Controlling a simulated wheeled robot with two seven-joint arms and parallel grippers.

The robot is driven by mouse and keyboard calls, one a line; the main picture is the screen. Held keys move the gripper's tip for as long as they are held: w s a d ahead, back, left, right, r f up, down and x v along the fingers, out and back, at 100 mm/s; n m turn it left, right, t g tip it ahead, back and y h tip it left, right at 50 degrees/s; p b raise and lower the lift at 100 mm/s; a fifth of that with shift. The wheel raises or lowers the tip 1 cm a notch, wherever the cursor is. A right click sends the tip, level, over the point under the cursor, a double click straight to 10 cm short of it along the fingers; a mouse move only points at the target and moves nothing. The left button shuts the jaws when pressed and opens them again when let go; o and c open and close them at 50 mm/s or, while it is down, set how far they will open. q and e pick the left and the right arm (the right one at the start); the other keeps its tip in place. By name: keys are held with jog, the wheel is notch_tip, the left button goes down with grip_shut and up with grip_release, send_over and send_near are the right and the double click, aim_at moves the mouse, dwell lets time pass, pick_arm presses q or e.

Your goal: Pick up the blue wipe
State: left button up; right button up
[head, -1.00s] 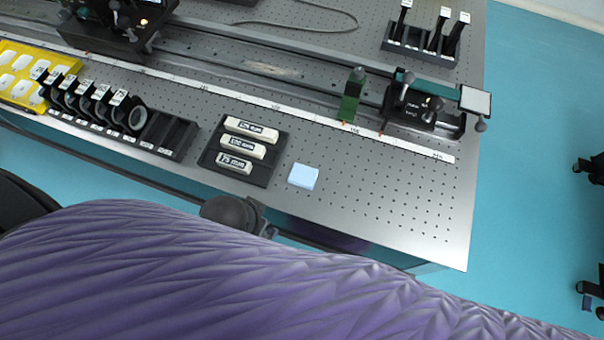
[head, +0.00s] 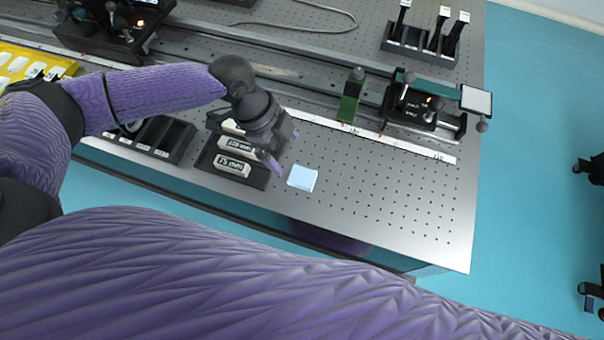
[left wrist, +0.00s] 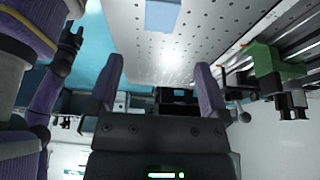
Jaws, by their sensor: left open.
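The blue wipe (head: 302,178) is a small light-blue square. It lies flat on the perforated metal table near its front edge, right of a dark holder. My left gripper (head: 285,149) is open and empty, just up and left of the wipe and apart from it. In the left wrist view the wipe (left wrist: 162,14) is cut by the top edge, beyond the two spread fingers of my left gripper (left wrist: 158,70). A purple arm with a dark end, seemingly my right gripper (left wrist: 72,40), shows at the left there; its jaws are unclear.
The dark holder (head: 205,158) with white labelled blocks is partly hidden under my left gripper. A rail with a green mount (head: 350,97) and a dark stage (head: 412,106) runs behind the wipe. The table (head: 400,195) is clear to the wipe's right.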

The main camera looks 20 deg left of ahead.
aim_at(302, 176)
pick_arm(q)
jog(key=b+x, duration=0.3)
jog(key=x, duration=0.7)
jog(key=shift+w+a, duration=0.1)
jog(key=shift+a, duration=0.05)
jog(key=c, duration=1.2)
notch_tip(302, 176, up, 10)
jog(key=p, duration=0.3)
jog(key=shift+r, duration=0.1)
jog(key=shift+c, duration=0.2)
